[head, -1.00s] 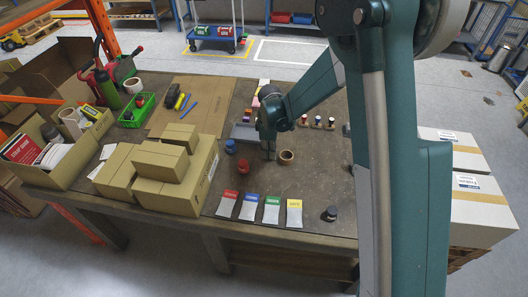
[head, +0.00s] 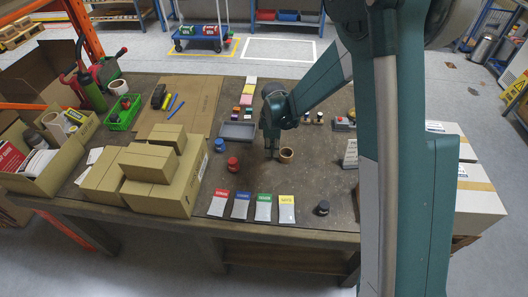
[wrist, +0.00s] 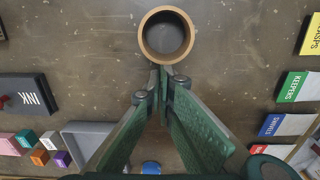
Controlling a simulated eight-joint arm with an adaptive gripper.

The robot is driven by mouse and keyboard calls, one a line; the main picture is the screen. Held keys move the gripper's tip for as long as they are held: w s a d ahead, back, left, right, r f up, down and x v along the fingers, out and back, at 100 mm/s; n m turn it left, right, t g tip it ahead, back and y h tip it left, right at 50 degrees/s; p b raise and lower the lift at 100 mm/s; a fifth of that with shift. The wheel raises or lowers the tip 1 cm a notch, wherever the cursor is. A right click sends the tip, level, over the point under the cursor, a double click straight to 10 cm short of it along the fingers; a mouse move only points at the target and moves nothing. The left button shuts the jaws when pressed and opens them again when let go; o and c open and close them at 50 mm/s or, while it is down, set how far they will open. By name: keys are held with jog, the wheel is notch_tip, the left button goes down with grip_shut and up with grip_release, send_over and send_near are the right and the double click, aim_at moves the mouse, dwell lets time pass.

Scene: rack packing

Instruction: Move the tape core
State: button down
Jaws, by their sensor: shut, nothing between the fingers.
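The tape core (head: 286,155) is a short brown ring standing on the workbench, open end up. In the wrist view the tape core (wrist: 166,54) shows as a round ring with a tan rim and dark inside, at the top middle. My gripper (head: 272,155) is low over the bench, just left of the tape core in the head view. In the wrist view my gripper (wrist: 161,76) has its fingertips together, with nothing between them, right at the near edge of the ring. I cannot tell whether the tips touch the ring.
Coloured label cards (head: 240,206) lie along the bench's front, with a dark jar (head: 322,208) to their right. A red jar (head: 233,163) and blue jar (head: 221,145) stand left of my gripper. A grey tray (head: 237,131) lies behind. Stacked cartons (head: 150,165) block the left.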

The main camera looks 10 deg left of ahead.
aim_at(299, 159)
jog(key=d+b, duration=0.1)
jog(key=d, duration=1.5)
jog(key=shift+a+b, duration=0.15)
jog(key=shift+b, duration=0.15)
jog(key=shift+a, duration=0.95)
jog(key=shift+a+r, duration=0.15)
jog(key=shift+a, duration=0.8)
notch_tip(299, 159, up, 10)
jog(key=p, duration=0.1)
jog(key=shift+p, duration=0.3)
jog(key=shift+d, duration=0.1)
